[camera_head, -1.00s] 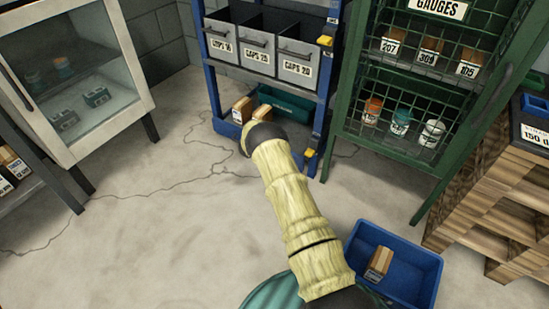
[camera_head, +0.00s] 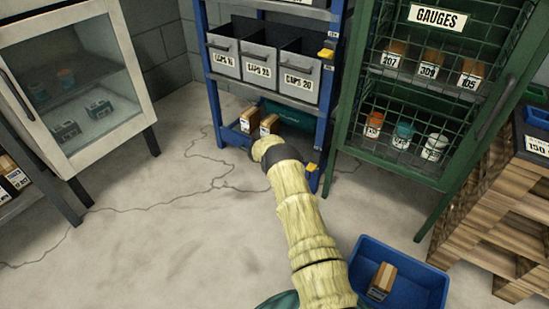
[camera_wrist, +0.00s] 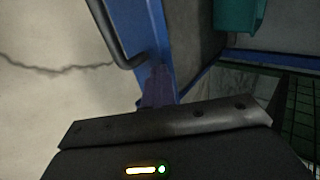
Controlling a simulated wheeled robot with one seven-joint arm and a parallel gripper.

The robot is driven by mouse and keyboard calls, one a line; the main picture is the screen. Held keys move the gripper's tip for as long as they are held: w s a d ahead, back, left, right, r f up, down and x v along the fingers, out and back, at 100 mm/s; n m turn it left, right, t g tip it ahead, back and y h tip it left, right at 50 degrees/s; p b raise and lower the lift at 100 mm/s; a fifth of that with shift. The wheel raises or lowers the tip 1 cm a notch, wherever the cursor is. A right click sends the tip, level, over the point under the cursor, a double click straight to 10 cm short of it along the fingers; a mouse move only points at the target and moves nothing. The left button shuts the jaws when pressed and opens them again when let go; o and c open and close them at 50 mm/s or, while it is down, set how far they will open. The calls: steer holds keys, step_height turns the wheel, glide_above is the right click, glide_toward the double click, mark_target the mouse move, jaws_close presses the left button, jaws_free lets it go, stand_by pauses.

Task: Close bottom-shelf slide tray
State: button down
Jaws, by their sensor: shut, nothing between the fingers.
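The bottom-shelf slide tray (camera_head: 232,136) is blue and sits low in the blue rack. Its front edge shows at the left of my arm, and the rest of its front is hidden behind my wrist. In the wrist view a blue panel (camera_wrist: 148,28) with a black bar handle (camera_wrist: 108,38) lies just ahead of my gripper. My gripper (camera_wrist: 158,84) is shut and empty, its fingers low against or very near the blue panel. Contact is unclear. In the head view the fingers are hidden by my wrist.
Two cartons (camera_head: 269,124) and a teal bin (camera_head: 290,114) sit on the bottom level. Grey bins (camera_head: 258,60) stand above. A green gauge cabinet (camera_head: 422,172) is close on the right. A blue crate (camera_head: 425,285) stands on the floor. Floor at left is clear.

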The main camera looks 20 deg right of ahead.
steer(key=s+a+f+p+v, duration=0.1)
steer(key=a+f+p+v, duration=0.1)
steer(key=p+v, duration=0.95)
steer(key=a+r+n+t+y+p, duration=0.1)
steer(key=a+r+n+y, duration=0.2)
steer(key=r, duration=0.6)
steer(key=a+r+n+t+p, duration=0.1)
steer(key=a+r+n+t, duration=0.15)
steer(key=r+n, duration=0.45)
steer(key=s+a+r+n+y+p, duration=0.2)
steer(key=s+r, duration=0.1)
steer(key=r, duration=0.4)
steer(key=s+a+r+n+y+p, duration=0.1)
steer(key=s+a+r+n+p, duration=0.15)
steer(key=r, duration=0.45)
steer(key=s+a+r+n+g+y+p, duration=0.1)
steer(key=s+r+n+g+p, duration=0.45)
steer(key=s, duration=1.15)
steer(key=s+r+n+g+y+p, duration=0.1)
steer(key=s+r+n+p, duration=0.1)
steer(key=s+r+n, duration=1.1)
step_height(320, 180, up, 35)
steer(key=s+m+p, duration=0.3)
steer(key=m+p, duration=0.1)
steer(key=p, duration=3.2)
steer(key=shift+f+p, duration=0.2)
steer(key=shift+p, duration=0.2)
